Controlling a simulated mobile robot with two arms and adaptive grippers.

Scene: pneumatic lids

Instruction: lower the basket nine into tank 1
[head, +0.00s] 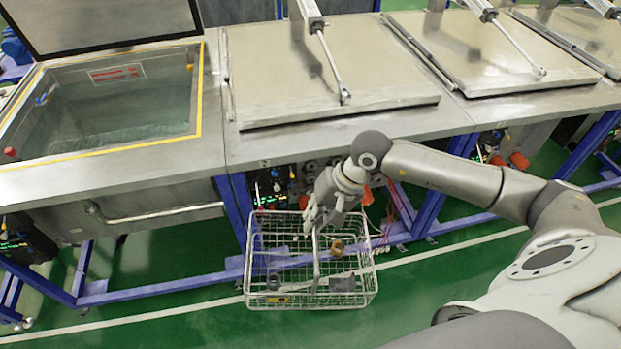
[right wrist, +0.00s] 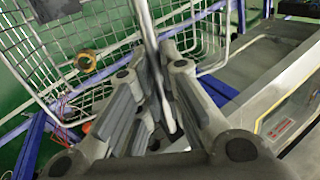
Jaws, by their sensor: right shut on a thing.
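The wire basket (head: 262,300) hangs in front of the tank row, with a few small parts lying inside it. My right gripper (head: 314,222) is shut on its central handle bar. In the right wrist view the gripper (right wrist: 160,110) has its fingers around the basket's bar, and the basket (right wrist: 100,20) shows beyond them. An open tank (head: 120,105) with liquid stands at the left, its lid (head: 100,20) raised; I cannot read a tank number. The basket is to the right of this tank and lower than its rim. My left gripper is not in view.
Closed metal lids (head: 320,75) with pneumatic rods cover the tanks to the right. Blue frame legs (head: 236,215) and a pipe (head: 165,214) lie along the tank fronts. The green floor (head: 180,335) at front left is clear.

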